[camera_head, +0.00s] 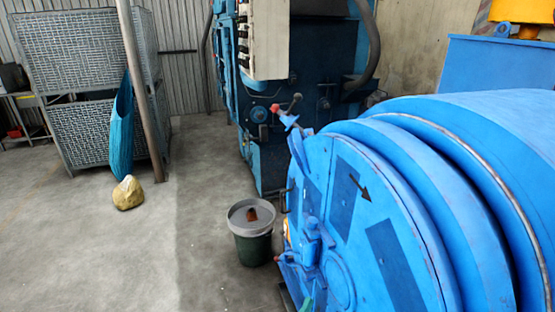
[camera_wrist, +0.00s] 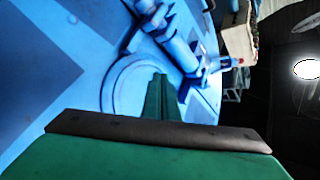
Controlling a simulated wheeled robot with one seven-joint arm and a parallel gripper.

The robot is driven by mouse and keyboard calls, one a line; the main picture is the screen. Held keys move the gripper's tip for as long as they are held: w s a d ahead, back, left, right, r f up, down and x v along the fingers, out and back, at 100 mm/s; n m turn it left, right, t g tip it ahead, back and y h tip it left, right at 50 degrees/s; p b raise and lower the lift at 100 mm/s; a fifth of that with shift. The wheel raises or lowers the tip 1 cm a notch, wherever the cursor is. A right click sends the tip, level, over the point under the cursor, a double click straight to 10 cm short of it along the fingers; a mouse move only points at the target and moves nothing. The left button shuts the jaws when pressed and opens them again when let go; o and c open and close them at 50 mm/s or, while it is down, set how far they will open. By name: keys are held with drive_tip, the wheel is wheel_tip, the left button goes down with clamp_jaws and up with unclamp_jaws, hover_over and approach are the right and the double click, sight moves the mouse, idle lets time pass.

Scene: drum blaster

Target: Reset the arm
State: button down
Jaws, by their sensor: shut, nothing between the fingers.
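My gripper (camera_wrist: 161,112) shows in the wrist view as green parts with a dark strip across the lower middle. It is shut, with nothing held. The round blue door of the drum blaster (camera_wrist: 60,60) fills the left of that view behind it. A blue latch bar (camera_wrist: 178,45) stands close beyond the gripper; I cannot tell if they touch. In the head view the drum blaster (camera_head: 450,170) fills the right side, with its door facing left. A small green tip at the bottom edge, in front of the door, may be my gripper; most of the arm is out of view.
A dark bucket (camera_head: 250,245) with a grey rim stands left of the drum. A blue machine (camera_head: 300,130) stands behind it. Wire cages (camera_head: 80,130), a pole (camera_head: 140,95) and a yellowish rock (camera_head: 128,193) are at the left. The floor (camera_head: 150,260) at front left is clear.

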drive_tip(key=s+a+n+y, duration=0.2)
drive_tip(key=s+n+y, duration=0.65)
drive_tip(key=s, duration=1.85)
drive_tip(key=s+a+r+n+g, duration=0.2)
drive_tip(key=s+a+r+n, duration=0.1)
drive_tip(key=s+r, duration=0.4)
drive_tip(key=s+a+r+n+g, duration=0.2)
drive_tip(key=s+a+r, duration=0.3)
drive_tip(key=s, duration=0.7)
wheel_tip(320, 180, up, 2)
drive_tip(key=shift+s+n, duration=0.25)
drive_tip(key=shift+n, duration=0.2)
drive_tip(key=shift+w+a, duration=0.1)
drive_tip(key=shift+a, duration=0.05)
